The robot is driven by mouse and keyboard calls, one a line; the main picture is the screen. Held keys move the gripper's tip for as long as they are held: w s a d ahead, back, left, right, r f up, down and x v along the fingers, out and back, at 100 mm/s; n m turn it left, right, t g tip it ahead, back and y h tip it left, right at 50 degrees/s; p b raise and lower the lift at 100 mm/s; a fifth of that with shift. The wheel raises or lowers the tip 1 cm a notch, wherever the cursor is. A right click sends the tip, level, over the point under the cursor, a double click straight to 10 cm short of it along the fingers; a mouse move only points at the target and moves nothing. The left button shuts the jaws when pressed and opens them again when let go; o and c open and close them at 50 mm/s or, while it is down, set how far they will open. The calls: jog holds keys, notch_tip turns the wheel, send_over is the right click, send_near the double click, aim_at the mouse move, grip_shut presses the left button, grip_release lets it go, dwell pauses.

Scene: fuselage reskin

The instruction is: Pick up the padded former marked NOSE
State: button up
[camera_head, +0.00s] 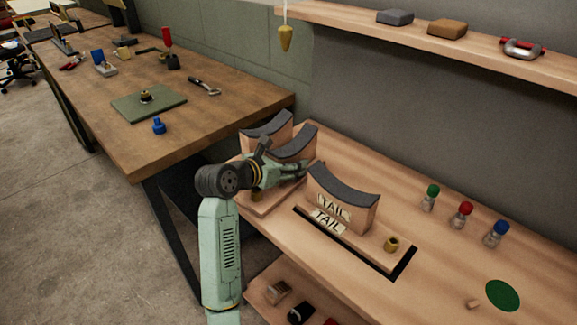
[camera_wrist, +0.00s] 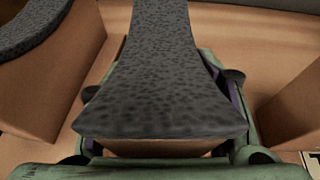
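Three wooden formers with dark, speckled, curved pads are on the bench. My gripper (camera_head: 300,168) is at the middle former (camera_head: 291,148), whose pad (camera_wrist: 160,90) fills the centre of the wrist view. My fingers lie along both sides of it; whether they press on it I cannot tell. No marking shows on this former. Another former (camera_head: 265,130) stands behind it to the left, and in the wrist view it is at the left (camera_wrist: 50,75). The nearer former (camera_head: 345,197) is marked TAIL and stands apart to the right. The word NOSE is not readable anywhere.
A dark-edged slot (camera_head: 400,265) with a TAIL label and brass knob (camera_head: 391,244) lies before the TAIL former. Green, red and blue-topped bottles (camera_head: 462,214) and a green disc (camera_head: 503,295) are farther right. A brass plumb bob (camera_head: 286,38) hangs above. A brown table (camera_head: 190,110) stands left.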

grip_shut()
dwell(0.5)
